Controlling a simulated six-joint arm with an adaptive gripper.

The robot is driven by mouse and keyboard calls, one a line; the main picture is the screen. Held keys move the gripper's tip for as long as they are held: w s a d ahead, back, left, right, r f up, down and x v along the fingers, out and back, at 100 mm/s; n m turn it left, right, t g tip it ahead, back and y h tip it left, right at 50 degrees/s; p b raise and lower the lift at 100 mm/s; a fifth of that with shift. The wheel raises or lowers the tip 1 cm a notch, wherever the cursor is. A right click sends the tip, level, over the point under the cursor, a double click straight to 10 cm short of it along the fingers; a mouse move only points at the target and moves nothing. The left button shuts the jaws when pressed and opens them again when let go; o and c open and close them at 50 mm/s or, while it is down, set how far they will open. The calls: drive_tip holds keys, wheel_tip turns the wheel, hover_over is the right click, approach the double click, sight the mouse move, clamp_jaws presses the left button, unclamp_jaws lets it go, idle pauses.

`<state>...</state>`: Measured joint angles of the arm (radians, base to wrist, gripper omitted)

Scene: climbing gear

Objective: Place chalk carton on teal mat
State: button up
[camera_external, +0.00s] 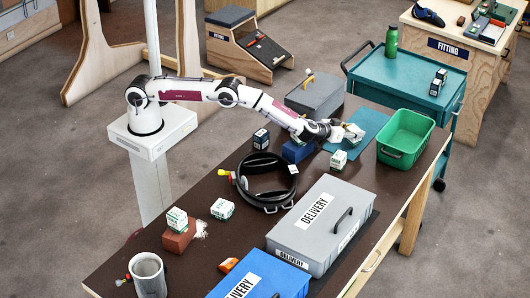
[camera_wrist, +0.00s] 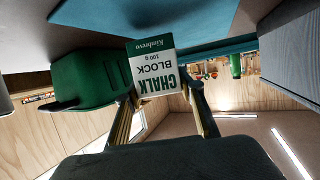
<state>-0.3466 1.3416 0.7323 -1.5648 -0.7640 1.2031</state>
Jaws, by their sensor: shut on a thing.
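My gripper (camera_external: 347,133) is shut on a white and green chalk carton (camera_external: 354,129). In the wrist view the carton (camera_wrist: 152,68) shows its "CHALK BLOCK" face upside down between the two fingers (camera_wrist: 163,104). The teal mat (camera_external: 371,121) lies at the far side of the brown table, left of the green bin. In the external view the carton overlaps the mat's near part. The mat (camera_wrist: 205,52) is also behind the carton in the wrist view. I cannot tell whether the carton touches it.
The green bin (camera_external: 404,138) stands right of the mat, and a grey box (camera_external: 315,97) stands left of it. A blue object (camera_external: 297,150) sits under my wrist.

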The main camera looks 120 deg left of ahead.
drive_tip(key=shift+f, duration=0.95)
drive_tip(key=shift+f, duration=0.15)
drive_tip(key=o, duration=1.3)
drive_tip(key=shift+c, duration=0.2)
drive_tip(key=shift+d+r, duration=0.15)
drive_tip(key=shift+r, duration=0.05)
drive_tip(key=shift+d, duration=0.1)
drive_tip(key=shift+v, duration=3.5)
